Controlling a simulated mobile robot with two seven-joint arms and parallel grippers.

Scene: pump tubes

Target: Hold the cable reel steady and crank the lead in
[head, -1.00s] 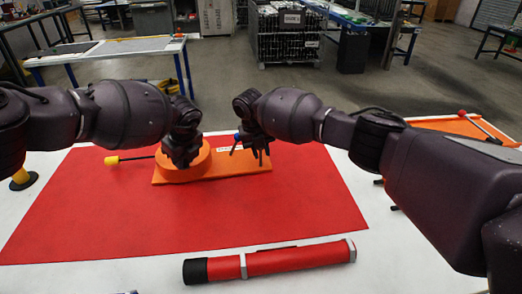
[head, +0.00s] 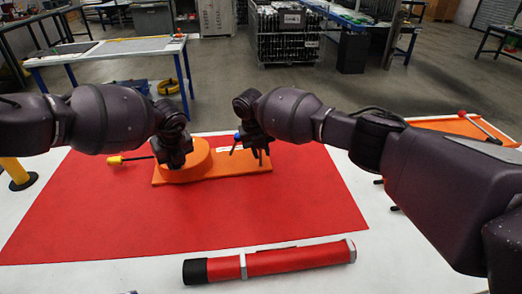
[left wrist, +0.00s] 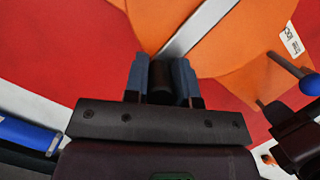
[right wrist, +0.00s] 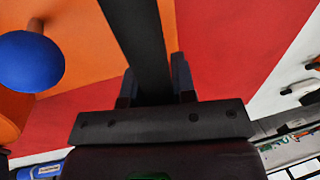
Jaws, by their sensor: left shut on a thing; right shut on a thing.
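The orange cable reel (head: 202,160) stands on an orange base plate (head: 225,172) on the red mat. A grey crank arm (left wrist: 205,28) crosses its top. My left gripper (head: 175,163) is above the reel, shut on the crank's dark grip (left wrist: 160,85). My right gripper (head: 257,152) is at the plate's right end, shut on a dark bar (right wrist: 140,35). A blue ball knob (right wrist: 30,62) on a stem stands beside it. The dark lead (head: 138,158) runs left from the reel to a yellow end piece (head: 114,160). The left gripper hides part of the reel.
A red tube with a black cap (head: 268,263) lies at the mat's front edge. A yellow post (head: 15,171) on a black foot stands at the table's left. An orange panel (head: 455,124) lies at the right. The left and front mat is bare.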

